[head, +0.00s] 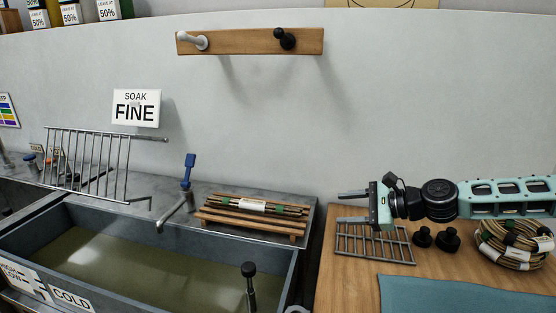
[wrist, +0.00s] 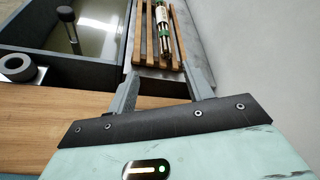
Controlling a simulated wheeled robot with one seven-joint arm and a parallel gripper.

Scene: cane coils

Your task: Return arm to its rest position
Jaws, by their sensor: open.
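My gripper (head: 352,207) is at the right in the head view, above the wooden bench and the metal grid, pointing left. Its two fingers are apart with nothing between them. In the wrist view my gripper (wrist: 162,88) shows both fingers spread. Beyond them a bundle of canes (wrist: 163,35) lies on a slatted wooden rack (wrist: 138,40). In the head view the cane bundle (head: 255,206) with a white label and green bands rests on the slatted rack (head: 250,228), on the metal ledge behind the sink. My arm extends from the gripper to the right edge.
A water-filled sink (head: 130,255) is at left, with a blue-handled tap (head: 187,172) behind it. The wooden bench (head: 345,285) holds a metal grid (head: 375,243), black knobs (head: 435,238), a cane coil (head: 513,243) and a blue mat (head: 465,294). A peg board (head: 250,42) hangs on the wall.

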